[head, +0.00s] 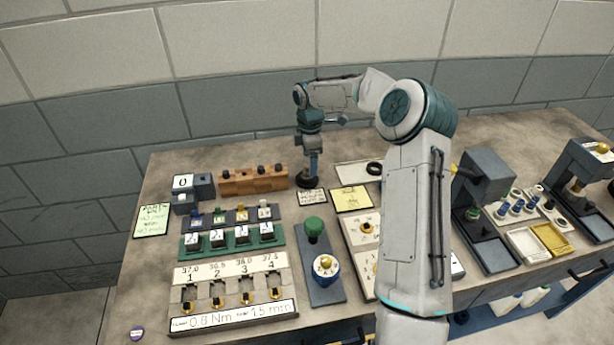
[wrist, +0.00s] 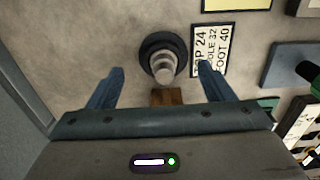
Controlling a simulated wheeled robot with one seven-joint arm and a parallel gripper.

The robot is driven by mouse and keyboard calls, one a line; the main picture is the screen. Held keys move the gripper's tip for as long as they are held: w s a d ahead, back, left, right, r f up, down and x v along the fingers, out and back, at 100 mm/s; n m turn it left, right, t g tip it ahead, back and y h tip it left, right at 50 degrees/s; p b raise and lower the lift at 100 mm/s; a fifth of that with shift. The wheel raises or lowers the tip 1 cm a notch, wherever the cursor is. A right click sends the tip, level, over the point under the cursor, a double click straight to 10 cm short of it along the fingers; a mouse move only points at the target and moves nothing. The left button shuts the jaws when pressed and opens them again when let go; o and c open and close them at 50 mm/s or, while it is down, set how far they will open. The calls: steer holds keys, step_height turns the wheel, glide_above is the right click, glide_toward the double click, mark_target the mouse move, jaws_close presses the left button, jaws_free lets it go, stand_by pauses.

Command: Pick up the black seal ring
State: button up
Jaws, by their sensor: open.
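A black ring (head: 375,168) lies on a pale tray (head: 350,170) at the back of the bench, to the right of my gripper (head: 310,172) and partly behind my arm. My gripper points down over a grey post with a round dark base (wrist: 163,57). In the wrist view the post stands between the two open, blue-grey fingers of my gripper (wrist: 161,68), apart from both. I cannot tell if the dark round there is a loose ring or the post's foot. The ring on the tray does not show in the wrist view.
A card reading "TOP 24, HOLE 32, FOOT 40" (wrist: 211,50) lies right of the post. A wooden block (head: 253,181) with dark knobs stands to its left.

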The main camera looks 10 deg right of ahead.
steer(key=f, duration=0.2)
steer(key=f+p, duration=0.1)
steer(key=f, duration=0.1)
steer(key=shift+s+a+f, duration=0.2)
steer(key=shift+f, duration=0.15)
steer(key=c, duration=1.1)
steer(key=shift+c, duration=0.2)
step_height(320, 180, up, 11)
steer(key=shift+f+b, duration=0.15)
steer(key=shift+b, duration=0.4)
step_height(320, 180, up, 7)
steer(key=p, duration=0.5)
steer(key=shift+p, duration=0.4)
